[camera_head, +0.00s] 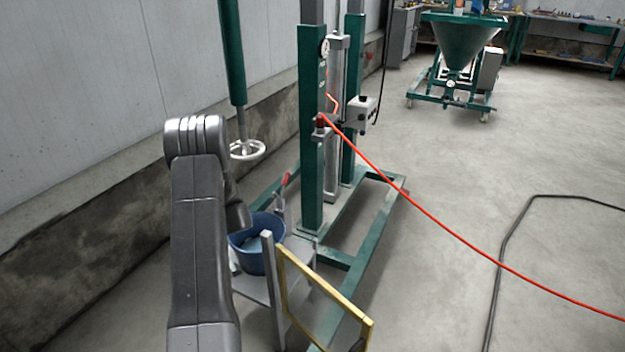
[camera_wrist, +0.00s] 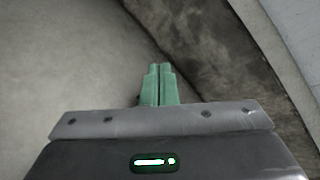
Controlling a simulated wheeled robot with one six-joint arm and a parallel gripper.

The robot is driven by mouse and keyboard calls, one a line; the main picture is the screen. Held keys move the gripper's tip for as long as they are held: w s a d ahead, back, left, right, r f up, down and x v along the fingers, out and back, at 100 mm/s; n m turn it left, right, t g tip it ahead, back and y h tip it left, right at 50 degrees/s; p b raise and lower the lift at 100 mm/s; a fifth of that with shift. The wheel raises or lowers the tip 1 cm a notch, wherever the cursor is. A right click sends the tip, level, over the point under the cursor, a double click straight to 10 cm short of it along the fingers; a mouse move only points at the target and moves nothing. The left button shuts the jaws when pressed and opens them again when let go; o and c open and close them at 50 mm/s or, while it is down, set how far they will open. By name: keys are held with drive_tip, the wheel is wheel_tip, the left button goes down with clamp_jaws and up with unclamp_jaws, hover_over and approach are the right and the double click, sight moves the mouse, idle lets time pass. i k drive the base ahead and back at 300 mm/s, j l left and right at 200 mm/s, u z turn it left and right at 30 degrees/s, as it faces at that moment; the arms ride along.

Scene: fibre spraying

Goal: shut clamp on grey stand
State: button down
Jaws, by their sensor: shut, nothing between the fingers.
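In the head view a small grey stand (camera_head: 250,287) stands low beside the green frame. A clamp with a red handle (camera_head: 285,181) rises at its back, behind a blue bucket (camera_head: 262,262); the handle is tilted up, and the clamp's jaw is too small to make out. My gripper (camera_wrist: 159,70) shows in the wrist view with its green fingers together and nothing between them. It points at bare floor and the wall's foot. In the head view my arm is left of the stand and my gripper is hidden; the clamp is outside the wrist view.
A yellow frame (camera_head: 284,290) leans at the stand's front right. A green post with a handwheel (camera_head: 247,150) hangs behind my arm. The tall green rig (camera_head: 312,150) stands behind the stand. A red hose (camera_head: 440,222) crosses right. Floor at right is mostly clear.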

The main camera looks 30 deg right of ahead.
sight(286, 176)
drive_tip(key=z, duration=0.4)
drive_tip(key=i+z, duration=0.1)
drive_tip(key=z, duration=0.7)
drive_tip(key=i+z, duration=0.1)
drive_tip(key=z, duration=0.35)
drive_tip(key=j+z, duration=0.1)
drive_tip(key=z, duration=0.3)
drive_tip(key=i+j+u, duration=0.15)
drive_tip(key=u, duration=0.25)
drive_tip(key=i+j+u, duration=0.1)
drive_tip(key=i+u, duration=0.25)
drive_tip(key=k, duration=0.1)
